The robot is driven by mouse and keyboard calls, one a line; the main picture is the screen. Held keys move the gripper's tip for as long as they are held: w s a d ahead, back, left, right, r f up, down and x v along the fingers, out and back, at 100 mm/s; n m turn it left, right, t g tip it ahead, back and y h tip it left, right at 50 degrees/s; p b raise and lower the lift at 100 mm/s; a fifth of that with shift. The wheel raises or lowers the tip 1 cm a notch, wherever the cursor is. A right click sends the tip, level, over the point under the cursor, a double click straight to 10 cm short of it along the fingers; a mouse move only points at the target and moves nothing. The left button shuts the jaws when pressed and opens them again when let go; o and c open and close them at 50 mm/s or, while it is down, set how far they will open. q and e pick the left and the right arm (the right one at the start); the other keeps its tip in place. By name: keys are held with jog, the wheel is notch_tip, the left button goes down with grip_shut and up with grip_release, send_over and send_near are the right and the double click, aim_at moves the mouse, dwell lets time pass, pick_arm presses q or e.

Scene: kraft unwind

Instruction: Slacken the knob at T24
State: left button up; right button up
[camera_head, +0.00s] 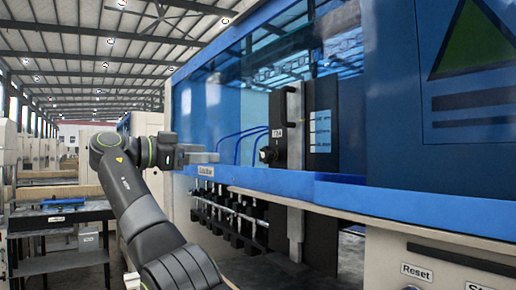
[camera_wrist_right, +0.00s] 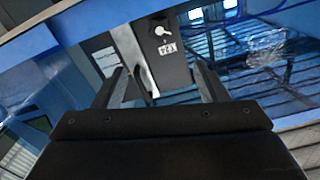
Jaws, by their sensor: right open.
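The T24 label (camera_head: 277,133) is on a dark block mounted on an upright metal post, behind the blue ledge of the machine. A small dark knob (camera_head: 267,155) sticks out just below the label. In the right wrist view the label (camera_wrist_right: 167,48) appears upside down, with a round pale-faced part that looks like the knob (camera_wrist_right: 162,31) above it. My right gripper (camera_head: 215,157) is left of the knob, apart from it. In the wrist view its two fingers (camera_wrist_right: 160,84) are spread with nothing held between them. My left gripper is not in view.
A blue ledge (camera_head: 340,193) runs along the machine front below the block. Blue cables (camera_head: 240,142) curve beside the block. A row of black fittings (camera_head: 235,215) hangs under the ledge. A Reset label (camera_head: 416,271) is at lower right. A dark table (camera_head: 60,217) stands far left.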

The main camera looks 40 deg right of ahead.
aim_at(263, 153)
jog(key=d+p, duration=0.1)
jog(key=d, duration=0.4)
jog(key=s+d+p, duration=0.1)
jog(key=d+p, duration=0.1)
jog(key=d, duration=0.4)
jog(key=s+d+p, duration=0.1)
jog(key=d+p, duration=0.1)
jog(key=d, duration=0.3)
jog(key=shift+d, duration=0.25)
jog(key=shift+w, duration=0.1)
jog(key=shift+c, duration=0.2)
jog(key=c, duration=1)
